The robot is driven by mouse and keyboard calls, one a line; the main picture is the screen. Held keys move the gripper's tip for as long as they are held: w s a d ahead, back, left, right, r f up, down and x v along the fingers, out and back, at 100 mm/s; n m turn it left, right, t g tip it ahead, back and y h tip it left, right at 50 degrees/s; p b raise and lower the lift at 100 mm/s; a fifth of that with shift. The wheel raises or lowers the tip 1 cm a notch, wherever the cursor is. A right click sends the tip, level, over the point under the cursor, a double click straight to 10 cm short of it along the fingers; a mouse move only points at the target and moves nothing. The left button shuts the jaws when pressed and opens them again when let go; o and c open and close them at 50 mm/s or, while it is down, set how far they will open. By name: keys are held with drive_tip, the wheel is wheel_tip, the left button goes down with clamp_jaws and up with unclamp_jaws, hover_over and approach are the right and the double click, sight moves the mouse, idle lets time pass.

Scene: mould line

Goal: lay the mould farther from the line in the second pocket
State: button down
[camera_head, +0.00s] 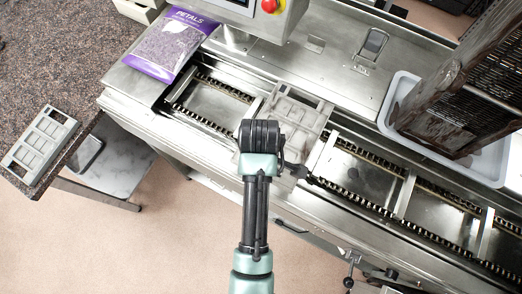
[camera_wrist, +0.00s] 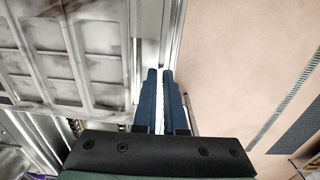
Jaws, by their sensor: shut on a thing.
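A grey mould (camera_head: 300,112) with recessed cells lies over the line, between two cross bars; my arm covers its near left part. It fills the left of the wrist view (camera_wrist: 72,62). My gripper (camera_head: 298,170) is at the mould's near edge, and in the wrist view its blue fingers (camera_wrist: 160,75) are shut on a thin pale edge beside the mould. I cannot tell if the mould rests in the pocket or is just above it. The line's leftmost pocket (camera_head: 215,102) is empty. A second grey mould (camera_head: 40,143) lies on the speckled counter at left.
A purple PETALS bag (camera_head: 172,45) lies at the line's left end. A white tray (camera_head: 490,174) with a dark rack (camera_head: 455,100) stands at the right. A control box with a red button (camera_head: 269,5) is at the back. Pockets (camera_head: 365,178) to the right are empty.

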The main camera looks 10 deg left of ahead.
drive_tip(key=shift+f+b, duration=1)
drive_tip(key=shift+f, duration=1)
drive_tip(key=c, duration=0.9)
unclamp_jaws()
wheel_tip(320, 180, up, 13)
drive_tip(key=p, duration=0.4)
drive_tip(key=shift+s, duration=0.15)
